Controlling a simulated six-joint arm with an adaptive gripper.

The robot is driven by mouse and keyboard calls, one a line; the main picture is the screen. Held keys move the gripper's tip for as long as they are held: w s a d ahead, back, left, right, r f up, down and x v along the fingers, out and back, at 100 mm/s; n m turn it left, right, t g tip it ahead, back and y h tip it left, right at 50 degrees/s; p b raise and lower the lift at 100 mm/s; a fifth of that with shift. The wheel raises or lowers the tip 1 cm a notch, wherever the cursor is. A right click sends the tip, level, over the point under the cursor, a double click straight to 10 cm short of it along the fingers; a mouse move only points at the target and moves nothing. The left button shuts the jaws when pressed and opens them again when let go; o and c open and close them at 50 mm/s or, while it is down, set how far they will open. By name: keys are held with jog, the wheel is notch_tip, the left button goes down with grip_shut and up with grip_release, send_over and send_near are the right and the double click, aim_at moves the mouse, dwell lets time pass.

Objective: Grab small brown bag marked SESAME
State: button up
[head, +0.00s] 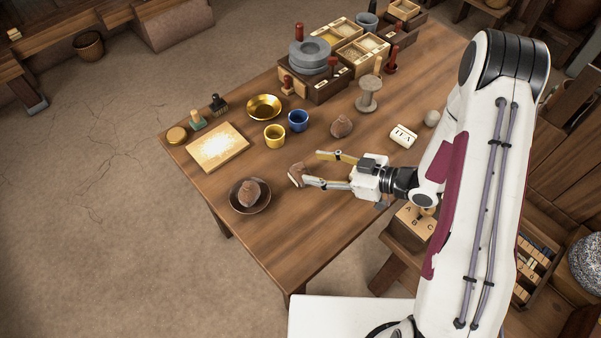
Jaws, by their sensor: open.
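Several small brown bags show in the head view, and I cannot read SESAME on any of them. One bag (296,174) is just left of my gripper's fingertips, close to the lower finger; I cannot tell if they touch. A second bag (341,126) stands on the table behind my gripper. A third bag (249,192) sits in a dark round dish (264,206) at the front left. My gripper (311,168) reaches left over the table with its two fingers spread, and nothing shows between them.
A yellow cup (274,136), a blue cup (298,120) and a brass bowl (264,107) stand behind my gripper. A pale board (217,147) lies at the left. Wooden boxes (362,52) fill the back. The wooden table (300,228) is bare in front of my gripper.

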aim_at(301, 164)
jog(key=shift+w+a+f, duration=0.1)
jog(key=shift+a+f, duration=0.05)
jog(key=shift+a, duration=0.65)
jog(key=shift+w+a+f, duration=0.1)
jog(key=shift+a+f, duration=0.05)
jog(key=shift+a, duration=0.6)
jog(key=shift+x, duration=1)
jog(key=shift+f, duration=0.1)
jog(key=c, duration=1.4)
